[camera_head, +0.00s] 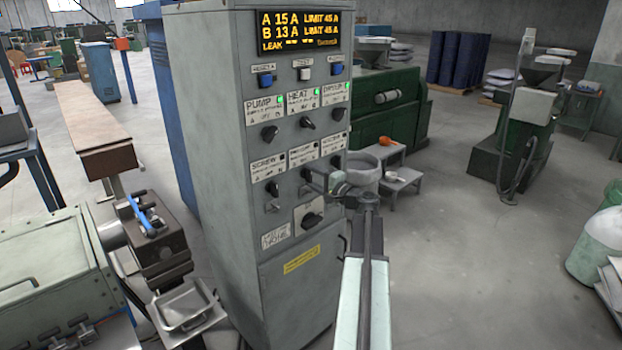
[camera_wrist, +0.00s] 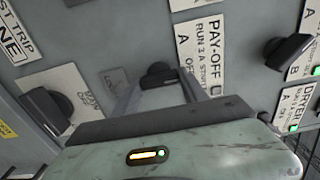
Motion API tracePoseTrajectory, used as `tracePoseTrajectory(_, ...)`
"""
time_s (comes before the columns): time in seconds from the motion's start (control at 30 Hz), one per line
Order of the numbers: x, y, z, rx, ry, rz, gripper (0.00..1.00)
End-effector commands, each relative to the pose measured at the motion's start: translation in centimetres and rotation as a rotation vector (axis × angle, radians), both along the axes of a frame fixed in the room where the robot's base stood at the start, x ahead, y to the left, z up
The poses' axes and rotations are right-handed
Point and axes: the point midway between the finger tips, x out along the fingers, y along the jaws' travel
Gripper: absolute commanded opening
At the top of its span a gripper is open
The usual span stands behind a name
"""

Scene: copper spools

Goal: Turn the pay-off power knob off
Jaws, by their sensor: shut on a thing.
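The grey control cabinet (camera_head: 210,130) has two rows of labelled black knobs. In the wrist view the PAY-OFF label (camera_wrist: 203,45) shows at the top, with the dark pay-off knob (camera_wrist: 158,73) beside it. My gripper (camera_wrist: 158,86) has one finger on each side of this knob and is shut on it. Its body hides the lower part of the view. I cannot tell which mark the knob points at.
The neighbouring knob (camera_wrist: 288,48) is beyond the label, by the DRYER label (camera_wrist: 297,105) with its green lamp. A larger switch (camera_wrist: 47,105) is on the other side, also at the cabinet's lower front (camera_head: 312,219). A grey step stool (camera_head: 400,183) stands behind my arm.

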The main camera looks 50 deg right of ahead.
Motion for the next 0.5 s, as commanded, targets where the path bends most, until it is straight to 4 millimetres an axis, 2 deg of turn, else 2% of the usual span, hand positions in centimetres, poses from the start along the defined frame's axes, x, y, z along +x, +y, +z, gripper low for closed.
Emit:
tracePoseTrajectory(0.27, 0.00, -0.29, 0.18, 0.004, -0.005, -0.007, 0.10)
tracePoseTrajectory(0.3, 0.00, -0.30, 0.18, 0.004, -0.005, -0.007, 0.54)
tracePoseTrajectory(0.37, -0.01, -0.29, 0.18, 0.003, -0.005, -0.007, 0.70)
tracePoseTrajectory(0.5, -0.04, -0.22, 0.12, 0.002, -0.003, -0.005, 0.73)
